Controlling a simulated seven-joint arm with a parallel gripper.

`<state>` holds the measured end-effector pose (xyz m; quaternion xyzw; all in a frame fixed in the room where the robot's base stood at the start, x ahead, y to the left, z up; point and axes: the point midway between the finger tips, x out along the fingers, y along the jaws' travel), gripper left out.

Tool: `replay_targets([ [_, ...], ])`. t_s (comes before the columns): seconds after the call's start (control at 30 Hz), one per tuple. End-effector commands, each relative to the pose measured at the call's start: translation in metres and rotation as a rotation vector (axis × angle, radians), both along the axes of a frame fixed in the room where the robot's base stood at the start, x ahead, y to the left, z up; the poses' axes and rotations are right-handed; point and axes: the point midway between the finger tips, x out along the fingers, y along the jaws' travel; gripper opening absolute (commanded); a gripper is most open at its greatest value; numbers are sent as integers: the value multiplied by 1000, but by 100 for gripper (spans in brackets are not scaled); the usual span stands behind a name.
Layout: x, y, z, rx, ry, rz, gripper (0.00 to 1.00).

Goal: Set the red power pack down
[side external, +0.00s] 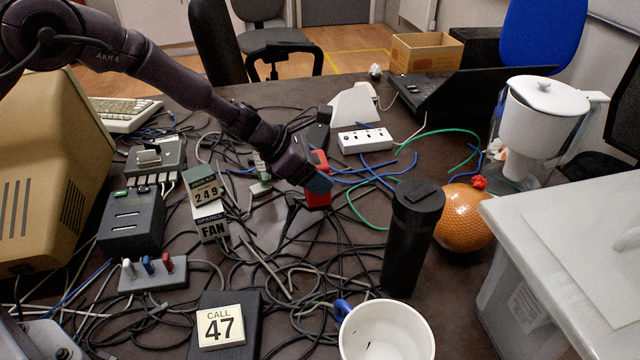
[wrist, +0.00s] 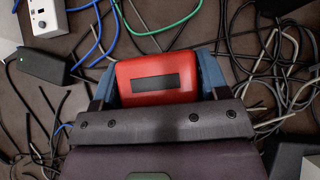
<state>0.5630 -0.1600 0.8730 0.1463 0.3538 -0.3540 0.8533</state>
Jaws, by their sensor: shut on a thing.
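The red power pack (wrist: 157,76) has a dark rectangular panel on its face. In the wrist view it sits between the two blue fingers of my gripper (wrist: 157,82), which is shut on it. In the side external view the red power pack (side external: 318,184) shows partly behind my gripper (side external: 317,184), near the middle of the table. Cables lie around and below it. I cannot tell whether the pack touches the table or hangs a little above it.
Tangled cables cover much of the dark table (side external: 480,300). A white power strip (side external: 365,140) lies behind the gripper. A black cylinder (side external: 411,235) and an orange ball (side external: 463,218) stand to the right. Sign blocks (side external: 207,205) stand to the left, and a white cup (side external: 386,330) is in front.

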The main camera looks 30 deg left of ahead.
Motion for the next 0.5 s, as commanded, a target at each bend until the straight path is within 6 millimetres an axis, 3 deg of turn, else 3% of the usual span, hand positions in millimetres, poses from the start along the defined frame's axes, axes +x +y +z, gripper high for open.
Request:
replay_targets([
  [0.2, 11, -4, -14, -1, -2, -1, 32],
  [0.33, 10, -3, -34, -2, 1, 1, 32],
  [0.5, 10, -3, -41, -2, -4, 0, 32],
])
